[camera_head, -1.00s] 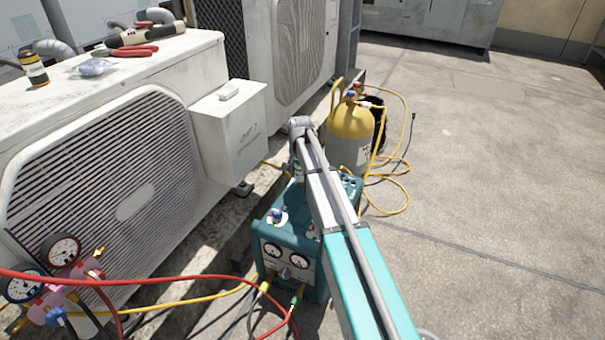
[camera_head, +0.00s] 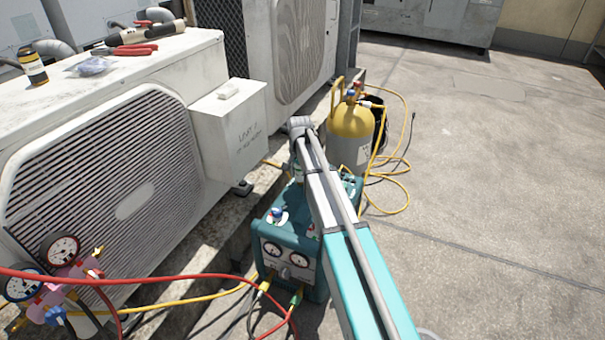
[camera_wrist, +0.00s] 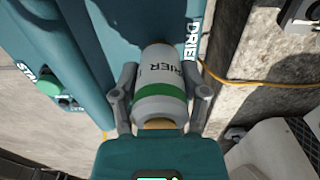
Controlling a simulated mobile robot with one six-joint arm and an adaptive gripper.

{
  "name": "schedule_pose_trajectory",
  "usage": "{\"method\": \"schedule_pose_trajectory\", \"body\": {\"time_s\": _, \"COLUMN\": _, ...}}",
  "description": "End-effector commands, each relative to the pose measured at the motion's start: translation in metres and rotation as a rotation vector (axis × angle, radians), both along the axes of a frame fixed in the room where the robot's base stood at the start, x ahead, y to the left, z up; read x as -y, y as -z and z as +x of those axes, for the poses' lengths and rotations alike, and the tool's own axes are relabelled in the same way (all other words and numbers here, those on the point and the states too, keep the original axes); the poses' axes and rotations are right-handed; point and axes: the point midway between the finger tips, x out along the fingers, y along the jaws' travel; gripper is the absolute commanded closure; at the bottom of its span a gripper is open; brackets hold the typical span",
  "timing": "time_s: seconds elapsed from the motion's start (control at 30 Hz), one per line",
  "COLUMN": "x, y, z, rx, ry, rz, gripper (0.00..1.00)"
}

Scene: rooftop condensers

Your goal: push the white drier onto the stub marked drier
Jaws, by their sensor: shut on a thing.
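In the wrist view the white drier (camera_wrist: 160,95), with a green band and dark lettering, sits between the two fingers of my gripper (camera_wrist: 163,92). My gripper is shut on it. The far end of the drier is against or just above the teal machine (camera_wrist: 120,20), beside its white DRIER marking (camera_wrist: 193,40). The stub is hidden behind the drier, so I cannot tell how far the drier is on it. In the head view the teal machine (camera_head: 290,240) stands on the ground, and my arm covers the gripper and most of the machine's top.
A green start button (camera_wrist: 48,88) is on the machine. A yellow-topped cylinder (camera_head: 350,125) stands behind it with yellow hoses. Condensers (camera_head: 100,190) line the left. A gauge manifold (camera_head: 65,280) and red hose (camera_head: 180,278) are front left. Open floor (camera_head: 500,170) lies right.

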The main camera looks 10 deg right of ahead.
Motion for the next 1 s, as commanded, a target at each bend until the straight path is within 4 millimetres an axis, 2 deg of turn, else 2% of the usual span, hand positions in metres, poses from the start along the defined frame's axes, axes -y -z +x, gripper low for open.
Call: {"method": "schedule_pose_trajectory", "body": {"time_s": 1.0, "x": -0.0001, "y": 0.0087, "z": 0.0, "rx": 0.0, "ry": 0.0, "rz": 0.0, "gripper": 1.0}}
